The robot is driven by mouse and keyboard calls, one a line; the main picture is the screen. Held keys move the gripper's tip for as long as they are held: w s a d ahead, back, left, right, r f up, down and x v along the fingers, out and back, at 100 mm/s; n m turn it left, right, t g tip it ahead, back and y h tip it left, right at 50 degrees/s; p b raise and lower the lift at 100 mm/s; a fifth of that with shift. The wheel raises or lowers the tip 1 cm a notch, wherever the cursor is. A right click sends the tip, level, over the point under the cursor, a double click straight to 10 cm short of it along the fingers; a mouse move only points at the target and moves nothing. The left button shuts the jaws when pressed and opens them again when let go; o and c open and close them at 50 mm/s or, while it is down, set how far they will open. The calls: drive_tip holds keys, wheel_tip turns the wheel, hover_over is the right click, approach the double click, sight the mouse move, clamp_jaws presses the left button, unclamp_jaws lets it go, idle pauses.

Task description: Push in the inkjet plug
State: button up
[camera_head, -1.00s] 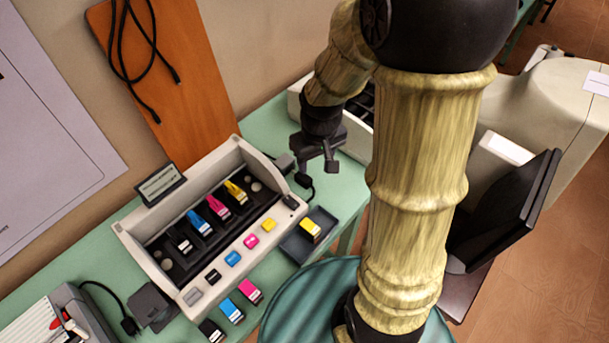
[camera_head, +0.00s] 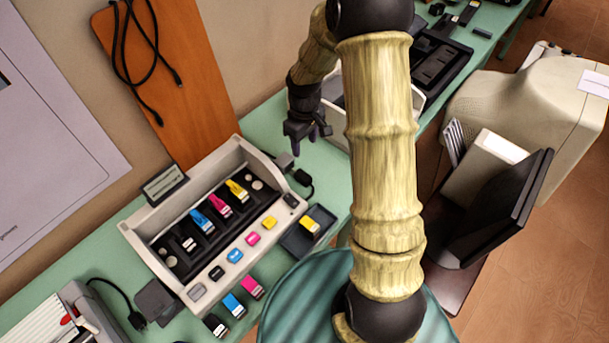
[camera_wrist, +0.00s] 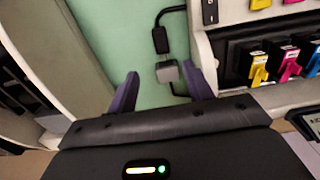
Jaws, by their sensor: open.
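The inkjet plug (camera_head: 302,178) is a small black plug on a black cable, lying on the green table beside the inkjet printer (camera_head: 150,237). It also shows in the wrist view (camera_wrist: 160,39). A small grey socket block (camera_head: 284,161) sits close by, and it also shows in the wrist view (camera_wrist: 167,73). A thin pale strip shows between plug and block; I cannot tell how deep the plug sits. My gripper (camera_head: 309,140) is open and empty, above the table on the far side of the block. In the wrist view my gripper's purple fingertips (camera_wrist: 161,82) straddle the block's sides; contact is unclear.
The printer holds coloured cartridges, close to the right finger in the wrist view. A dark tray (camera_head: 309,232) with a yellow cartridge lies at its near end. A pale case (camera_wrist: 62,55) stands left of my gripper in the wrist view. Green table is bare between case and plug.

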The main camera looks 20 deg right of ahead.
sight(304, 176)
wheel_tip(304, 176, down, 17)
drive_tip(key=p, duration=0.2)
drive_tip(key=shift+r+p, duration=0.15)
drive_tip(key=shift+p, duration=0.2)
drive_tip(key=shift+c, duration=0.2)
clamp_jaws()
